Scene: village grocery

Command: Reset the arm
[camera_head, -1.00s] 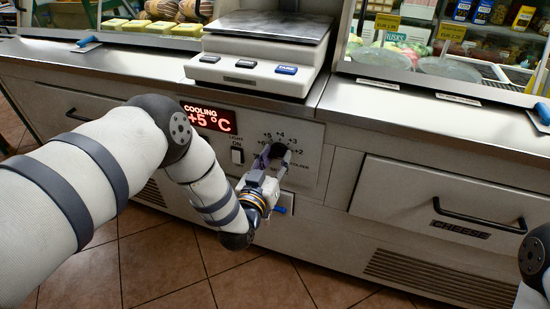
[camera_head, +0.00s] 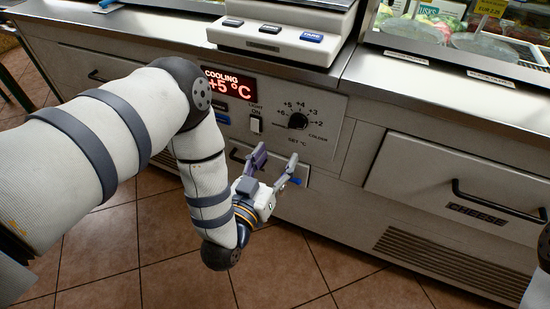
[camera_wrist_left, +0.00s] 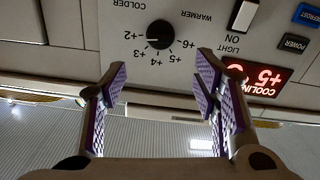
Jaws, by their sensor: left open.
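My left gripper (camera_head: 275,163) is open and empty. It is in front of the counter, below and to the left of the black temperature knob (camera_head: 298,121). Its two purple-padded fingers also show in the left wrist view (camera_wrist_left: 162,85), apart, with the knob (camera_wrist_left: 160,34) beyond them and clear of them. The knob sits on a pale control panel (camera_head: 330,110) with a scale around it. A red display (camera_head: 229,84) reads "COOLING +5 °C". My right gripper is not visible; only a bit of that arm shows at the right edge.
A white switch (camera_head: 255,124) is left of the knob. A scale (camera_head: 275,37) stands on the countertop (camera_head: 400,68) above. A drawer marked CHEESE (camera_head: 410,175) is at the right, with a protruding handle (camera_head: 490,206). The tiled floor (camera_head: 290,265) in front is clear.

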